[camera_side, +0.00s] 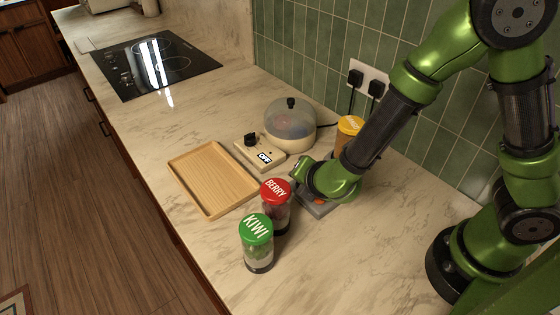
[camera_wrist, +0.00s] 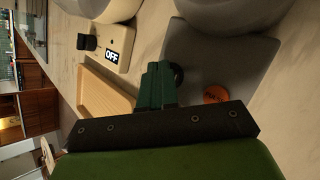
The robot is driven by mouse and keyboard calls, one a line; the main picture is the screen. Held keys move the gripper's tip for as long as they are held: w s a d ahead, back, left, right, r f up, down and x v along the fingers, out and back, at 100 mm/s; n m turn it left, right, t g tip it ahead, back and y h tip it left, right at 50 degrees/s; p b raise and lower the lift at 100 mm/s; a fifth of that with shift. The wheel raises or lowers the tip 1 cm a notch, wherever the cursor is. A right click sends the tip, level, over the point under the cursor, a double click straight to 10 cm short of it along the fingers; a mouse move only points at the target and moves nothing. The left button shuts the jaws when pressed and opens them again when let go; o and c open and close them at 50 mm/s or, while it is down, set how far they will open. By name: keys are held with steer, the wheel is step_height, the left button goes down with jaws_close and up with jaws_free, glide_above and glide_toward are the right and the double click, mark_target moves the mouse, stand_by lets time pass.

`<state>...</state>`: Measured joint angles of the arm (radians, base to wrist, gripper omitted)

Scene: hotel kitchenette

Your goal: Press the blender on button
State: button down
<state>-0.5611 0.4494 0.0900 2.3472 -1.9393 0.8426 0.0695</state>
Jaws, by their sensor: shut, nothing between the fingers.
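A low grey appliance base (camera_side: 318,211), apparently the blender's, is partly hidden under my wrist in the side view. In the wrist view the grey base (camera_wrist: 207,58) shows a round orange button (camera_wrist: 215,94) with unreadable lettering, and a dark round part beside my fingers. My gripper (camera_wrist: 158,68) is shut and empty, its green fingers at the left edge of the base. The orange button lies to the right of the fingertips; I cannot tell whether the fingers touch the base. A cream panel (camera_side: 270,164) with a black knob shows OFF, also in the wrist view (camera_wrist: 112,56).
A domed cooker (camera_side: 290,130) stands behind the cream panel. A wooden tray (camera_side: 182,177), a red-lidded BERRY jar (camera_side: 276,190) and a green-lidded KIWI jar (camera_side: 256,229) stand in front. A yellow-lidded jar (camera_side: 349,126) is behind my arm, near the tiled wall.

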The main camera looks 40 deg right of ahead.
stand_by(0.5)
steer(key=shift+r, duration=0.7)
steer(key=shift+r, duration=2.5)
